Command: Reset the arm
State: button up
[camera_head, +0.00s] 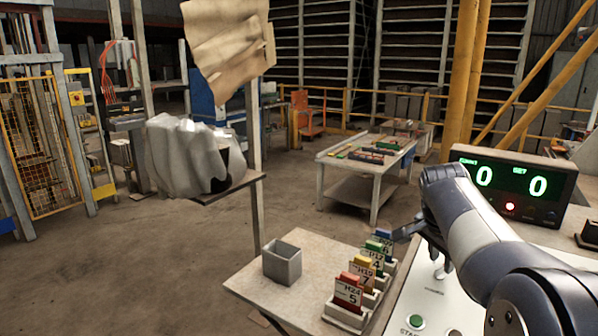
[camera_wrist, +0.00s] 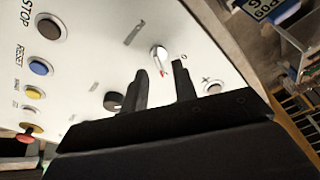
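My gripper (camera_wrist: 160,72) shows from behind in the wrist view, its two black fingers apart with nothing between them. Beyond the fingertips is a white control panel (camera_wrist: 95,65) with a small white-and-red switch (camera_wrist: 159,53). In the head view my arm reaches in from the right, and my gripper (camera_head: 402,233) is a small dark shape over the far end of the panel (camera_head: 408,292), partly hidden by the arm. A blue button (camera_wrist: 40,67) labelled RESET is on the panel. I cannot tell in the head view how far the fingers are apart.
A small table (camera_head: 290,300) with a grey bin (camera_head: 282,262) and several coloured tags in holders (camera_head: 348,295) adjoins the panel. A display (camera_head: 515,185) reading 0 and 0 stands at the right. A workbench (camera_head: 335,160) stands farther back. Open floor lies left.

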jog(key=v, duration=0.9)
jog(key=x, duration=1.1)
jog(key=shift+f, duration=0.25)
jog(key=shift+w+d+f+n, duration=0.1)
jog(key=shift+d+f+n, duration=0.05)
jog(key=shift+n, duration=0.85)
jog(key=n, duration=0.4)
jog(key=shift+t+y, duration=0.3)
jog(key=n, duration=0.6)
jog(key=shift+y+b, duration=0.3)
jog(key=shift+y, duration=0.1)
jog(key=v, duration=1)
jog(key=shift+n, duration=0.3)
jog(key=shift+f, duration=0.1)
